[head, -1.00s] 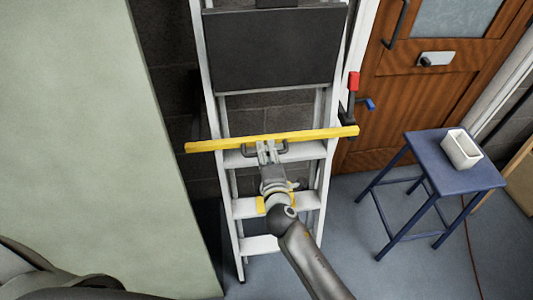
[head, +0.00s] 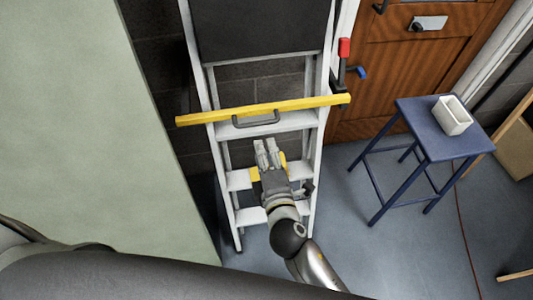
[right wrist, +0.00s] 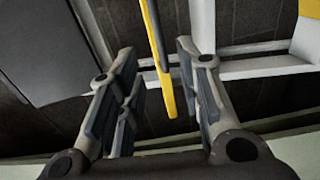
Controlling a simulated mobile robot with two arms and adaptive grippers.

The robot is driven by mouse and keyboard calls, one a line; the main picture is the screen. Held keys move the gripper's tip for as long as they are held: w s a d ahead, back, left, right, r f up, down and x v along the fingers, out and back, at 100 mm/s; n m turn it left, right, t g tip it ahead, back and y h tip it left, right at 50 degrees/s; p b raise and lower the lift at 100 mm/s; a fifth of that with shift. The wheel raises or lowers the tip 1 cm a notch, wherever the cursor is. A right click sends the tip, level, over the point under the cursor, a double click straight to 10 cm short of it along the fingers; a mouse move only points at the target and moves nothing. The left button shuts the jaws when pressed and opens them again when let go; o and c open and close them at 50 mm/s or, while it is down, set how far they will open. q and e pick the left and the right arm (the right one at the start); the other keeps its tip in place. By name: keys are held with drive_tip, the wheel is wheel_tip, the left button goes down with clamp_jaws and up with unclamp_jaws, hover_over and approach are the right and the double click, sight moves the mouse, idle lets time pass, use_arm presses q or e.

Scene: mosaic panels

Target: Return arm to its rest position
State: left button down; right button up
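My right gripper (head: 267,146) is in front of the ladder's lower steps, just below the yellow bar. In the right wrist view its fingers (right wrist: 158,75) are spread apart with nothing between them. The yellow bar (head: 292,105) lies across the ladder, slightly tilted with its right end higher. The bar also shows in the right wrist view (right wrist: 160,55), beyond the fingers. My left gripper is not in view.
The metal ladder (head: 232,125) stands against a dark block wall, with a pale green panel (head: 80,130) to its left. A blue stool (head: 433,138) with a white container (head: 453,118) stands right, before a wooden door (head: 385,75). Grey floor (head: 345,235) is clear between ladder and stool.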

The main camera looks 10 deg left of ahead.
drive_tip(key=shift+s+d, duration=0.1)
drive_tip(key=shift+s, duration=0.05)
idle(0.4)
drive_tip(key=s+d+f+m+g+h, duration=0.1)
drive_tip(key=s+d+f+m+g, duration=0.3)
drive_tip(key=f, duration=0.7)
drive_tip(key=s+d+f+m+g+h+p, duration=0.1)
drive_tip(key=s+d+f+m+h, duration=0.1)
drive_tip(key=d+f, duration=0.7)
drive_tip(key=s+d+f+m+g+h, duration=0.1)
drive_tip(key=s+d+f+m+g, duration=0.25)
drive_tip(key=f, duration=1.05)
drive_tip(key=s+d+f+m+g, duration=0.1)
drive_tip(key=s+d+f+m, duration=0.2)
drive_tip(key=s, duration=0.6)
drive_tip(key=s+d+f+m+g+h, duration=0.1)
drive_tip(key=s+d+f+m, duration=0.3)
drive_tip(key=s, duration=0.5)
drive_tip(key=s+d+f+m+g+h, duration=0.1)
drive_tip(key=s+d+f+m+g, duration=0.2)
drive_tip(key=s+d+f, duration=0.3)
drive_tip(key=s+d+m+p, duration=0.1)
drive_tip(key=s+d, duration=0.1)
drive_tip(key=shift+s+d+f, duration=0.3)
drive_tip(key=shift+s+d, duration=0.1)
drive_tip(key=shift+w, duration=0.1)
